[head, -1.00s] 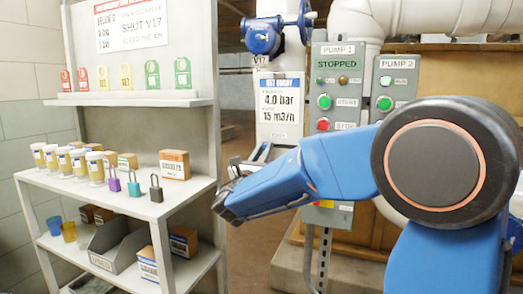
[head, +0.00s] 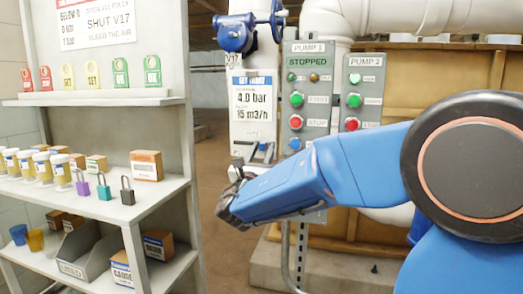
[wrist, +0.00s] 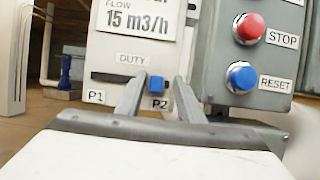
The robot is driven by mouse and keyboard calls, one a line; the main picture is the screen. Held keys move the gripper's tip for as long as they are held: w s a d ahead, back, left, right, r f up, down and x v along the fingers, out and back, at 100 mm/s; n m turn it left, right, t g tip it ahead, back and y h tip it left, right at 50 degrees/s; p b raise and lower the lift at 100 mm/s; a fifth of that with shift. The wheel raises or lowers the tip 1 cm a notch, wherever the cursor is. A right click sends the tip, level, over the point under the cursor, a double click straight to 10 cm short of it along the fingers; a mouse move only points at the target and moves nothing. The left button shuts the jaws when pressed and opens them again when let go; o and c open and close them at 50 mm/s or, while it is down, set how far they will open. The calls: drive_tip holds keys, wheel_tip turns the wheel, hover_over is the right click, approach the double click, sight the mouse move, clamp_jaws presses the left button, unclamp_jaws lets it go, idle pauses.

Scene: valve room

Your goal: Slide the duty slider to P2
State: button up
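In the wrist view the duty slider's blue knob (wrist: 156,84) sits at the right part of its slot, just above the P2 label (wrist: 160,104). The P1 label (wrist: 96,97) is at the left end, and the DUTY label (wrist: 132,60) is above. My gripper (wrist: 160,82) has one finger on each side of the knob, with visible gaps between. The fingers look open; whether either touches the knob cannot be told. In the head view my gripper (head: 255,152) reaches to the foot of the white set-duty board (head: 252,100); the knob is not clear there.
The PUMP 1 panel (head: 318,75), reading STOPPED, is right of the board, with a red STOP button (wrist: 249,28) and blue RESET button (wrist: 242,77) close to my right finger. The PUMP 2 panel (head: 370,70) is farther right. A stocked shelf (head: 160,195) stands left.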

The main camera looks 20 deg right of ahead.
drive_tip(key=shift+a, duration=0.1)
drive_tip(key=v, duration=1.7)
drive_tip(key=shift+s+f, duration=0.1)
drive_tip(key=shift+s, duration=0.05)
